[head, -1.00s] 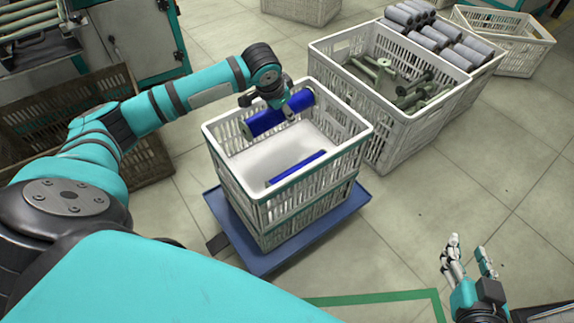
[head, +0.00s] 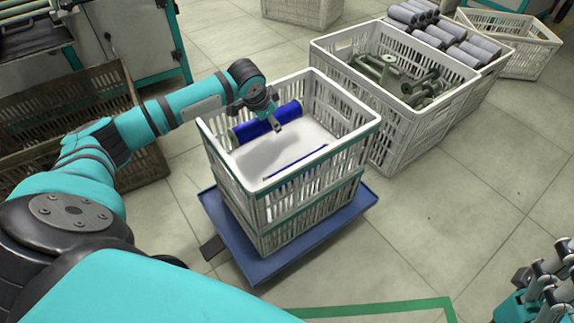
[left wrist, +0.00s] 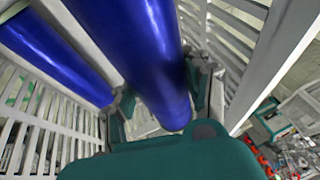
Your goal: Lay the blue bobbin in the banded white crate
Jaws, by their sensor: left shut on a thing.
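The blue bobbin (head: 250,131) is held level inside the banded white crate (head: 335,152), near its far left wall. My left gripper (head: 277,126) is shut around the bobbin's middle from above. In the left wrist view the held bobbin (left wrist: 140,50) runs between the fingers. A second blue bobbin (head: 296,163) lies in the crate, mostly hidden by the near wall; a blue bobbin beside the held one (left wrist: 45,45) shows in the wrist view. I cannot tell whether the held bobbin touches the bottom. My right gripper (head: 550,268) is at the lower right edge, partly cut off.
The crate stands on a blue dolly (head: 225,240). Behind it to the right, a white crate (head: 400,135) holds green bobbins, beside one with grey rolls (head: 452,48). A brown crate (head: 70,105) stands behind my left arm. The floor at right is clear.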

